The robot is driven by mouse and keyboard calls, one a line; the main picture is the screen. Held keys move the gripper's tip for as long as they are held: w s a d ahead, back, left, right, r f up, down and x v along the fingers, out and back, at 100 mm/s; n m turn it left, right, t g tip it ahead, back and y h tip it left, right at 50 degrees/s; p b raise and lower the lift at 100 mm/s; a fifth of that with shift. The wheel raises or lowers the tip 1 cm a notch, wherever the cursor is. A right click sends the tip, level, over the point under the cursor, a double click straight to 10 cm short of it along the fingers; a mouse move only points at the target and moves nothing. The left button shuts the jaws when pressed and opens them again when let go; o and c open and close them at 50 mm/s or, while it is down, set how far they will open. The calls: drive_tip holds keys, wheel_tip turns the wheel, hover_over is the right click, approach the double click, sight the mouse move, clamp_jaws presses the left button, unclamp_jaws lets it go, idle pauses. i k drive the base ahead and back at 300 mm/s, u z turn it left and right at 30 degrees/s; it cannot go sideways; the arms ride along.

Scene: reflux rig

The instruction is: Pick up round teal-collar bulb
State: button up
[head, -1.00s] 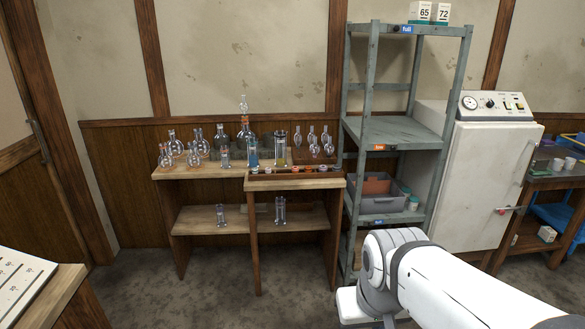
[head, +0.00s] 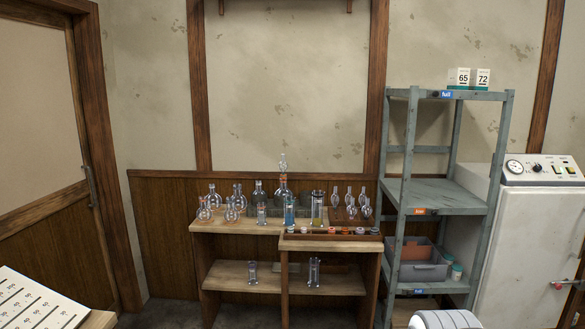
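Several clear round flasks stand on the left part of the wooden bench (head: 205,228) in the head view. A front one (head: 204,213) shows a reddish collar, and a taller one (head: 259,194) behind looks dark at the neck. Several small clear bulbs (head: 350,199) stand upright in a brown rack at the bench's right. At this size I cannot tell which piece has the teal collar. My gripper is out of view; only a white piece of my arm shows at the bottom right edge, well short of the bench.
A grey-green shelf unit (head: 437,194) stands right of the bench, holding a grey bin (head: 420,268). A white cabinet (head: 530,240) is at far right. Glass cylinders (head: 317,207) and a row of small coloured rings (head: 332,231) occupy the bench front. A slanted label board (head: 35,300) is at lower left.

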sight(283, 166)
drive_tip(key=u, duration=0.6)
drive_tip(key=i, duration=3.35)
drive_tip(key=z, duration=0.6)
drive_tip(key=k, duration=0.9)
drive_tip(key=z, duration=0.1)
drive_tip(key=i, duration=0.9)
drive_tip(key=u, duration=0.05)
